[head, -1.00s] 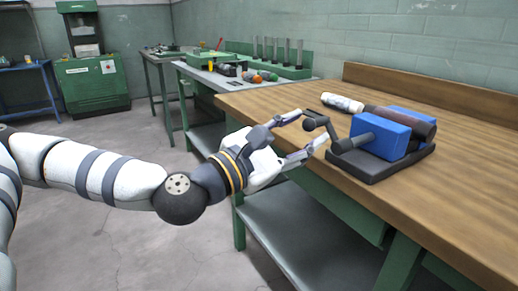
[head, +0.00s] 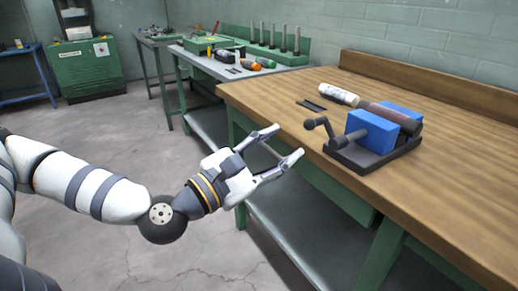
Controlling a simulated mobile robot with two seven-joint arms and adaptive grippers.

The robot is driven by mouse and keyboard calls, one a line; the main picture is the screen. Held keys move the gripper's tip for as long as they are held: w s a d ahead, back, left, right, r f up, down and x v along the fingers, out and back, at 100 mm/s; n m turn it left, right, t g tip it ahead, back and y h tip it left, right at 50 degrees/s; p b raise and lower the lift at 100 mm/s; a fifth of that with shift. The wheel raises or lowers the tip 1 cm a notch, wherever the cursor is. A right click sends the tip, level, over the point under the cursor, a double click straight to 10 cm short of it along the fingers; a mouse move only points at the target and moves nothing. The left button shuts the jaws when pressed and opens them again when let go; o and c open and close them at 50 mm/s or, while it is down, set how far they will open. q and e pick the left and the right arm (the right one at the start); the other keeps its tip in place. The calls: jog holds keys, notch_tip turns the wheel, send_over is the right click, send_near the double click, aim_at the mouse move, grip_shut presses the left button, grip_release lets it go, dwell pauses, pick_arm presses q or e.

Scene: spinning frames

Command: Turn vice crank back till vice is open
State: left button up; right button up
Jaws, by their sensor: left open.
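The vice has two blue jaws (head: 370,131) on a dark base plate (head: 352,160) near the front edge of the wooden bench. A dark brown cylinder (head: 398,118) lies between the jaws. The crank (head: 322,128) is on the vice's left side, with its arm pointing up and left to a dark knob. My left gripper (head: 289,140) is open and empty, just left of the crank and clear of it, by the bench's front edge. My right gripper is out of view.
A white bottle-like object (head: 338,95) and thin dark rods (head: 312,105) lie behind the vice on the wooden bench (head: 460,190). A second bench (head: 200,68) with tools and upright posts stands further back. The right of the wooden bench is clear.

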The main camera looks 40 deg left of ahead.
pick_arm(q)
jog(key=p+v, duration=0.1)
jog(key=v, duration=0.2)
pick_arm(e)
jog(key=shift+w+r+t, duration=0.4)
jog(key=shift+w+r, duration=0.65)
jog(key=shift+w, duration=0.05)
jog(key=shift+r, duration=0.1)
